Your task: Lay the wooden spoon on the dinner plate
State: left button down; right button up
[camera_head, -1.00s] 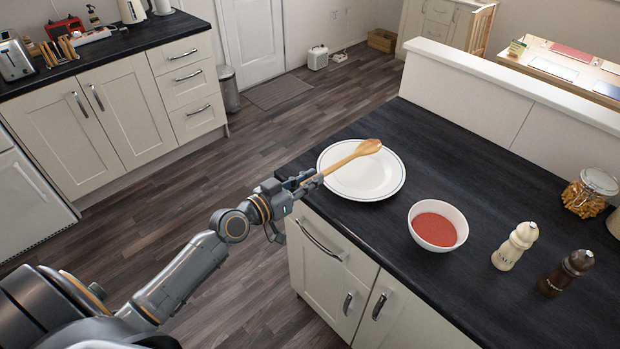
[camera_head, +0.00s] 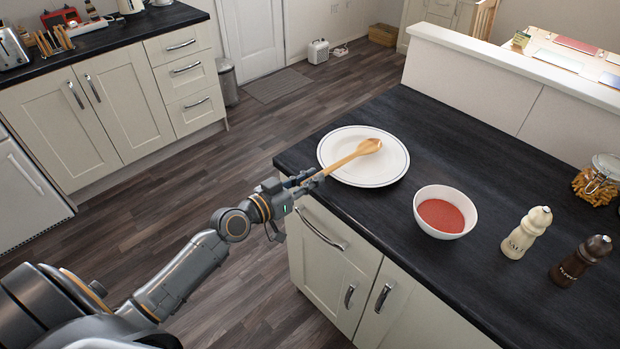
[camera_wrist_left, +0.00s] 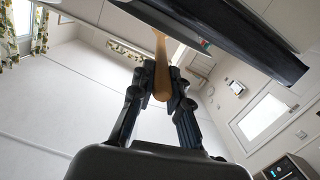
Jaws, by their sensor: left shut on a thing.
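The wooden spoon (camera_head: 353,156) is in my left gripper (camera_head: 311,183), which is shut on the end of its handle. The spoon's bowl end points away from me and shows over the dinner plate. I cannot tell if the spoon touches the plate. The dinner plate (camera_head: 385,172) is white with a thin dark rim line and lies near the corner of the dark counter. In the left wrist view the gripper fingers (camera_wrist_left: 160,88) close on both sides of the spoon handle (camera_wrist_left: 160,60). My right gripper is not in view.
A white bowl of red soup (camera_head: 443,213) stands right of the plate. A cream mill (camera_head: 526,232) and a dark pepper mill (camera_head: 580,260) stand further right, near a glass jar of pasta (camera_head: 598,180). The dark counter (camera_head: 455,130) beyond the plate is clear.

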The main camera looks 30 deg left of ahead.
pick_arm(q)
jog(key=c, duration=1.2)
grip_release()
jog(key=shift+v, duration=6)
jog(key=shift+f, duration=0.1)
